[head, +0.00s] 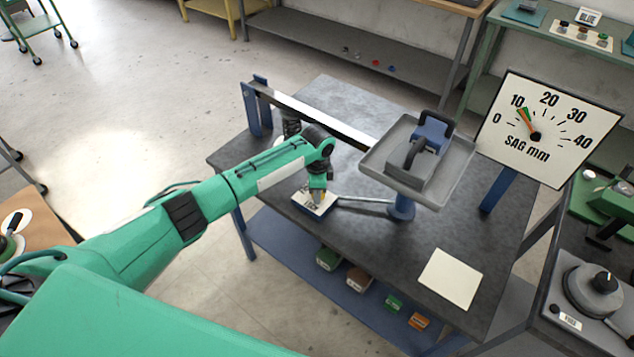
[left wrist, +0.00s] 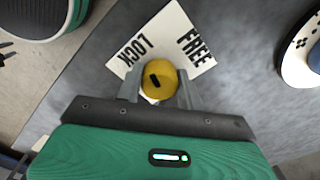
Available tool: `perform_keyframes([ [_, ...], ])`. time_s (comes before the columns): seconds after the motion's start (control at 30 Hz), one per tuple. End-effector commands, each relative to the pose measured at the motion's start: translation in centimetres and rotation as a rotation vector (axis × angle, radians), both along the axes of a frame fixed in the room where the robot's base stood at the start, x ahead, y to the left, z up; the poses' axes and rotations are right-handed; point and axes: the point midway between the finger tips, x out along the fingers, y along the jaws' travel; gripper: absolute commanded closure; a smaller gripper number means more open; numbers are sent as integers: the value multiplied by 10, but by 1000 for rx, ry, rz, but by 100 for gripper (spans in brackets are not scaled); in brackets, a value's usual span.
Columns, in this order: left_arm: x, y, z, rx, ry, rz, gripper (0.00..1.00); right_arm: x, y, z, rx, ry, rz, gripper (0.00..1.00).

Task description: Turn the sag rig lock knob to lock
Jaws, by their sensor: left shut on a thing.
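The lock knob (left wrist: 160,79) is a round yellow knob with a black mark, seen in the left wrist view on a white plate (left wrist: 184,22) lettered LOCK and FREE. The black mark slants, its upper end leaning toward the LOCK side. My left gripper (left wrist: 162,88) is shut on the knob, a finger on each side. In the head view, my left gripper (head: 318,198) reaches down to the same plate (head: 308,205) at the table's front-left part and hides much of the knob. My right gripper is not in view.
The sag rig has a pale beam (head: 320,116) and a grey tray (head: 455,168) holding grey and blue weights. A dial (head: 548,128) marked SAG mm stands behind, its needle near 10. A blank white card (head: 450,278) lies on the dark table (head: 385,250).

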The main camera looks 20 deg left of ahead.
Motion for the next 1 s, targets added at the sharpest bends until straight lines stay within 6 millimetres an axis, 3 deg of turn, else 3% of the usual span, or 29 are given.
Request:
perform_keyframes([
  [0.1,0,0,5,0,-1,92,85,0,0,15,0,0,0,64],
  [0.4,1,0,4,0,-2,250,85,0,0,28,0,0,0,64],
  [1.0,1,0,2,0,-4,310,85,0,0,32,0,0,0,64],
])
